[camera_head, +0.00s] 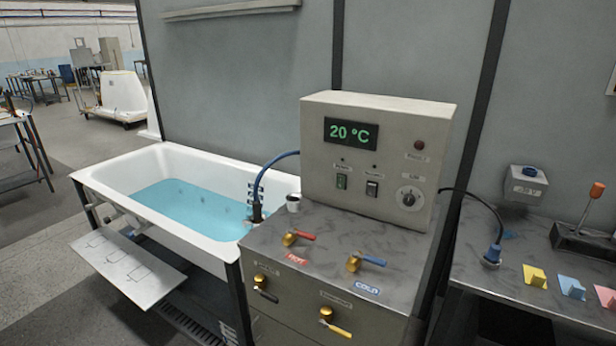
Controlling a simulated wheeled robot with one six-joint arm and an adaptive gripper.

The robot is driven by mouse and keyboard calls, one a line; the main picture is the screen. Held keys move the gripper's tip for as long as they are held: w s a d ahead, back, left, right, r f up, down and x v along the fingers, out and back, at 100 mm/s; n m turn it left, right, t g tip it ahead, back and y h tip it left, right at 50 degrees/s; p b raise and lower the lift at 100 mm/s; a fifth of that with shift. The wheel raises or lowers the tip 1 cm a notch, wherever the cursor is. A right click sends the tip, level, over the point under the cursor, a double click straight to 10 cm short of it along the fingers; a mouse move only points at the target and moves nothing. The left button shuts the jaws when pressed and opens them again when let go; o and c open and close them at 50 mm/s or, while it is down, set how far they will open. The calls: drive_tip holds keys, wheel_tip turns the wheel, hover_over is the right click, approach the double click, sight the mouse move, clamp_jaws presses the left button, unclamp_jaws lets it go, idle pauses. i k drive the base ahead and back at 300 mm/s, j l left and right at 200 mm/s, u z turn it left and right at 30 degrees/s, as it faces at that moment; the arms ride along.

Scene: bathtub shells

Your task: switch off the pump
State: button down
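A beige control box (378,155) stands on a grey metal cabinet. Its green display (350,133) reads 20 °C. Below the display are a green rocker switch (341,181) and a black rocker switch (372,188). The small labels above them are too small to read, so I cannot tell which one is for the pump. A round knob (409,198) and a dark red lamp (419,145) are on the right of the panel. A white bathtub (125,170) holds blue water. My gripper is not in view.
The cabinet top (330,225) carries a red-handled valve (298,238), a blue-handled valve (366,261) and a cup (293,203). Black- and yellow-handled valves are on its front. A blue plug (492,255) and coloured blocks are on the right bench. Open floor lies left.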

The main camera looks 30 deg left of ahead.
sight(340, 180)
drive_tip(key=i+j, duration=0.1)
drive_tip(key=j, duration=0.4)
drive_tip(key=i+j, duration=0.1)
drive_tip(key=j, duration=0.85)
drive_tip(key=i+j, duration=0.15)
drive_tip(key=j, duration=0.35)
drive_tip(key=i+j, duration=0.1)
drive_tip(key=j, duration=0.4)
drive_tip(key=i+j, duration=0.1)
drive_tip(key=j, duration=0.35)
